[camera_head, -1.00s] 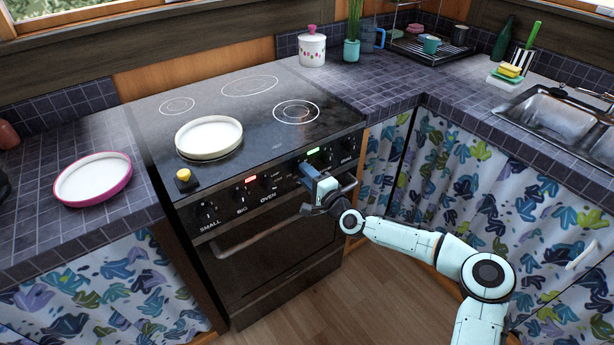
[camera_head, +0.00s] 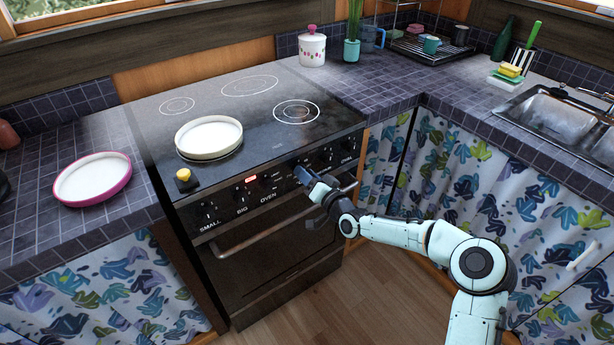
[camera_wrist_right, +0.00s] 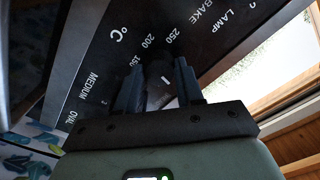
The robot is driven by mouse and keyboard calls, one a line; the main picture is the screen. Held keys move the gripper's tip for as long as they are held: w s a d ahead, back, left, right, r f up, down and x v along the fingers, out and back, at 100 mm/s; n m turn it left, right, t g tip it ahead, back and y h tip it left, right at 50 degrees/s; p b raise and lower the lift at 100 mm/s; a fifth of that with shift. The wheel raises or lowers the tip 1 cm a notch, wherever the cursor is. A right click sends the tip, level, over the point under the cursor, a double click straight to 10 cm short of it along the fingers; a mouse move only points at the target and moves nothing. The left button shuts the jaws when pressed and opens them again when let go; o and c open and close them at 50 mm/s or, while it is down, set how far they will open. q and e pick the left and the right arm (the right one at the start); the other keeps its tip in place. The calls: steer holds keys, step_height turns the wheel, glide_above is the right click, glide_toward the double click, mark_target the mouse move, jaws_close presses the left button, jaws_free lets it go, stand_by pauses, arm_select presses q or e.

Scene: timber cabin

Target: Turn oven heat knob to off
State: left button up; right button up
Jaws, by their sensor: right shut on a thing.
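The black oven (camera_head: 275,265) has a row of dark knobs on its front panel. My right gripper (camera_head: 302,172) is at this panel, right of its middle. In the right wrist view, its two fingers (camera_wrist_right: 158,82) stand on either side of the dark oven heat knob (camera_wrist_right: 161,95), shut on it. A white mark shows on the knob. The panel around it reads °C, 150, 200 and 250. The gripper hides the knob in the head view. My left gripper is not in view.
A red light (camera_head: 250,179) glows on the panel. The oven door handle (camera_head: 255,234) runs below the knobs. A white pan (camera_head: 208,138) sits on the cooktop, and a pink-rimmed dish (camera_head: 92,180) lies on the left counter. The floor before the oven is clear.

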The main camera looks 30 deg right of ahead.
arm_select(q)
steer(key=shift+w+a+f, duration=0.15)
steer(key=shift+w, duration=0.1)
arm_select(e)
steer(key=shift+n, duration=1)
steer(key=o, duration=1)
steer(key=shift+o, duration=0.2)
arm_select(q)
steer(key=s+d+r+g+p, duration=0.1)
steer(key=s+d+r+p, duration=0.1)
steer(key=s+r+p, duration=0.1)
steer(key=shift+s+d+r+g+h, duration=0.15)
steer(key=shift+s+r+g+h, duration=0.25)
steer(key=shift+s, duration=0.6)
arm_select(e)
steer(key=s+d, duration=0.1)
steer(key=s, duration=1.2)
steer(key=shift+s, duration=0.2)
